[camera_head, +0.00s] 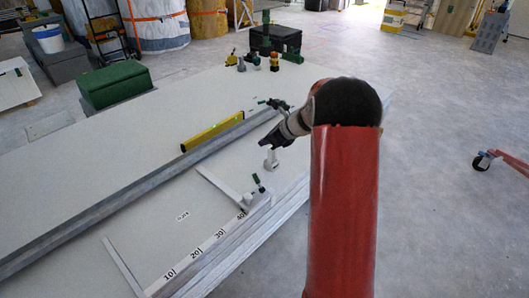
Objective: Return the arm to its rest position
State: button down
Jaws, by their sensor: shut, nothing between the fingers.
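My arm rises as a red link with a black joint on the right of the view. Its grey and white forearm reaches down to the left and ends in my small dark gripper (266,143). The gripper is shut with nothing held, over the large white panel (130,170). A small white upright piece (271,160) stands on the panel just below the gripper; whether they touch is hard to tell. My red link hides part of the panel's right side.
A grey metal rail (120,200) and a yellow level (212,131) lie across the panel. A marked white scale (205,248) and a green-handled clamp (259,186) are near its front edge. A green box (115,85) sits at the back left. Floor at right is mostly clear.

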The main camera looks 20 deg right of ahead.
jog(key=shift+r, duration=0.45)
jog(key=s+a+r+n+g+h, duration=0.1)
jog(key=s+a+r+n, duration=0.45)
jog(key=s, duration=0.25)
jog(key=s+a+r+n+g, duration=0.1)
jog(key=s+a+r+n, duration=0.45)
jog(key=s+n, duration=0.2)
jog(key=s+r+n+h, duration=0.1)
jog(key=s+n+h, duration=0.3)
jog(key=s+n, duration=1.1)
jog(key=s, duration=0.8)
jog(key=shift+r+h, duration=0.4)
